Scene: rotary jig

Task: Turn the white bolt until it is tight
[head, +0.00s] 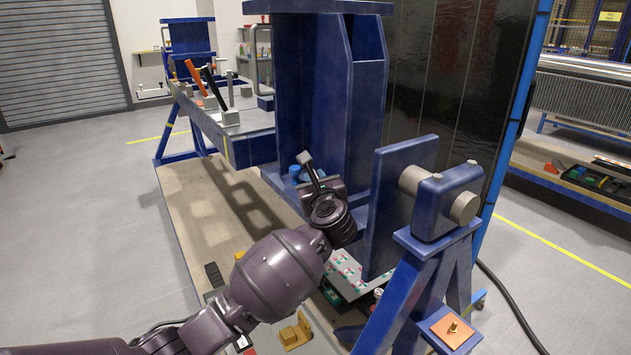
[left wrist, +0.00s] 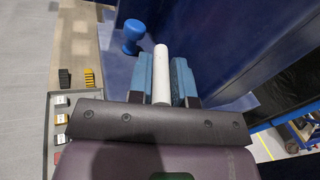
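The white bolt (left wrist: 161,70) is a smooth white rod in the left wrist view. It runs between the two blue-grey fingers of my left gripper (left wrist: 162,82), which look closed against its sides. Its far end sticks out past the fingertips toward the blue jig. In the head view my left gripper (head: 310,172) reaches into the lower part of the blue jig frame (head: 330,100); I cannot clearly make out the bolt there. A blue knob (left wrist: 133,36) stands just left of the bolt; it also shows in the head view (head: 295,171). My right gripper is not in view.
A blue upright plate (head: 390,215) and its bearing block (head: 445,200) stand close to the right of my left gripper. A tray of parts (head: 350,277) lies below. Clamps with orange and black handles (head: 200,80) sit on the beam behind. The floor at left is clear.

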